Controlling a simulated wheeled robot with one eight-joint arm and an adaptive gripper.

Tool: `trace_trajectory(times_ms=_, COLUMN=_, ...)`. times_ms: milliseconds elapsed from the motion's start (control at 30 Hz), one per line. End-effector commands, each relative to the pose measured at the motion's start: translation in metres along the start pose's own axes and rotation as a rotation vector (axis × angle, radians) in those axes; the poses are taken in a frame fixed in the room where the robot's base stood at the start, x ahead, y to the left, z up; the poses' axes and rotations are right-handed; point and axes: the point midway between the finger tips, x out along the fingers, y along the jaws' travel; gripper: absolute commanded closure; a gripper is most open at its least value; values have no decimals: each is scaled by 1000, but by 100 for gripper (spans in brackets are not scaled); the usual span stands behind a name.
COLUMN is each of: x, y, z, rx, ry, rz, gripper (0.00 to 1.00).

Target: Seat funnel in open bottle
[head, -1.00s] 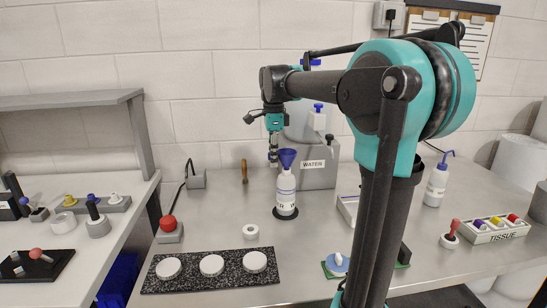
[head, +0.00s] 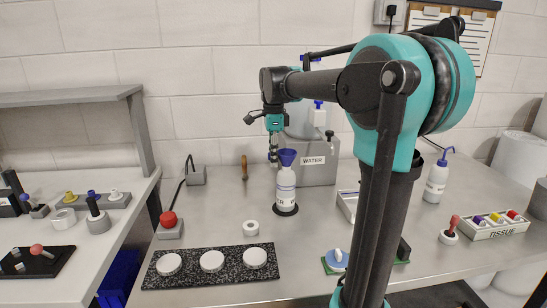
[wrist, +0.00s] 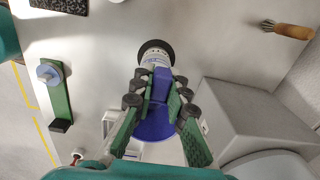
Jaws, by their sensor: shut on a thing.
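The blue funnel (head: 287,157) is at the top of the white open bottle (head: 285,183), wide end up. The funnel's lower end meets the bottle's mouth; how deep its spout sits is hidden. The bottle stands upright on a black round base (head: 286,210). My gripper (head: 273,157) is at the funnel's left side in the head view. In the wrist view, my gripper (wrist: 158,95) has its fingers closed on both sides of the funnel (wrist: 153,124), with the bottle (wrist: 155,60) beyond it.
The grey WATER container (head: 318,168) stands close behind and right of the bottle. A speckled black mat (head: 190,283) with white discs is nearer the front. A wood-handled brush (head: 244,168) is at the back left.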

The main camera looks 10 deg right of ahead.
Motion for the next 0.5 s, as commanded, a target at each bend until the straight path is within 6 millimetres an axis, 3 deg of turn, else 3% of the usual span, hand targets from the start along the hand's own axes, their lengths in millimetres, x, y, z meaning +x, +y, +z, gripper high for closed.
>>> trace_trajectory(times_ms=33, x=1, y=0, z=0, rx=0, ry=0, rz=0, gripper=100)
trace_trajectory(times_ms=67, x=1, y=0, z=0, rx=0, ry=0, rz=0, gripper=84)
trace_trajectory(times_ms=233, x=1, y=0, z=0, rx=0, ry=0, rz=0, gripper=63)
trace_trajectory(times_ms=500, x=0, y=0, z=0, rx=0, ry=0, rz=0, gripper=62)
